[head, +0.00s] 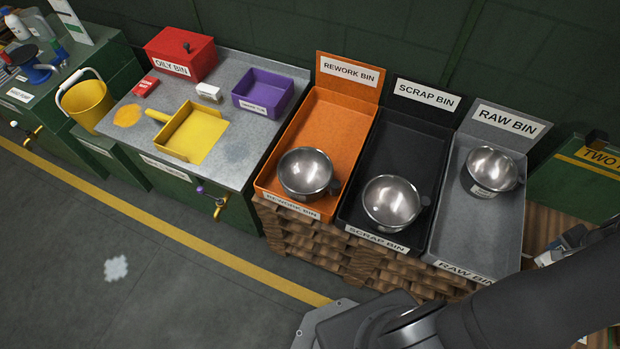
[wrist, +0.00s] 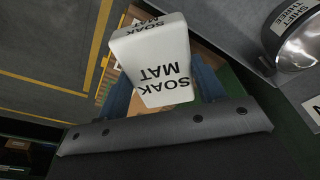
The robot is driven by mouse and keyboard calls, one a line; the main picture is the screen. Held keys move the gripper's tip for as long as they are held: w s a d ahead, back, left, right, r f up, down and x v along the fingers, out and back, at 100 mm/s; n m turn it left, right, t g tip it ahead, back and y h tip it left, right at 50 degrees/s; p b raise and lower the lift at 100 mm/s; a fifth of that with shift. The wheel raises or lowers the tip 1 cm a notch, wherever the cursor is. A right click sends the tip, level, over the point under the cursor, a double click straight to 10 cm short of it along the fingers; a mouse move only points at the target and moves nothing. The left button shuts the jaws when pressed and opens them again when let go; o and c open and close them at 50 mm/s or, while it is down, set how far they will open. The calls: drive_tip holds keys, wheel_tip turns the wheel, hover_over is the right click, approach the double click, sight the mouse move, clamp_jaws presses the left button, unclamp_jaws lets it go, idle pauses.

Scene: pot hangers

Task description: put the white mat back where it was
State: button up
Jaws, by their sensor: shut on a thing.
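The white mat (wrist: 158,62) is a thick white block lettered "SOAK MAT" in the wrist view. My gripper (wrist: 162,88) is shut on it, with a blue finger on each side. The mat is held up off the floor, tilted in the picture. In the head view, my dark arm covers the lower right, and a small white and blue shape shows beside it at the right edge; I cannot tell clearly whether this is the mat and fingers.
The orange rework bin (head: 266,180), black scrap bin (head: 407,150) and grey raw bin (head: 505,220) each hold a steel bowl. A metal-topped bench (head: 235,150) stands left with a yellow tray (head: 196,135). A pale patch (head: 116,268) marks the open floor.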

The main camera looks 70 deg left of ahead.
drive_tip(key=s+a+f+n, duration=0.1)
drive_tip(key=a+n, duration=0.2)
drive_tip(key=a, duration=0.9)
drive_tip(key=s+a+f+n+y, duration=0.1)
drive_tip(key=s+a+f+n, duration=0.1)
drive_tip(key=a, duration=1)
drive_tip(key=s+a+f+n, duration=0.1)
drive_tip(key=a+n, duration=0.2)
drive_tip(key=a, duration=0.9)
drive_tip(key=s+a+f+n, duration=0.2)
drive_tip(key=s+a+f, duration=0.1)
drive_tip(key=s+a, duration=0.7)
drive_tip(key=s+a+f+n, duration=0.1)
drive_tip(key=s+a+f, duration=0.3)
drive_tip(key=s+a, duration=0.6)
drive_tip(key=s+a+f+n+g, duration=0.1)
drive_tip(key=s+a+f, duration=0.3)
drive_tip(key=s+a, duration=0.6)
drive_tip(key=shift+a+n+y, duration=0.3)
drive_tip(key=shift+a+n, duration=0.1)
drive_tip(key=shift+n, duration=0.4)
drive_tip(key=shift+s+a, duration=0.1)
drive_tip(key=shift+a, duration=0.05)
drive_tip(key=shift+f, duration=2.05)
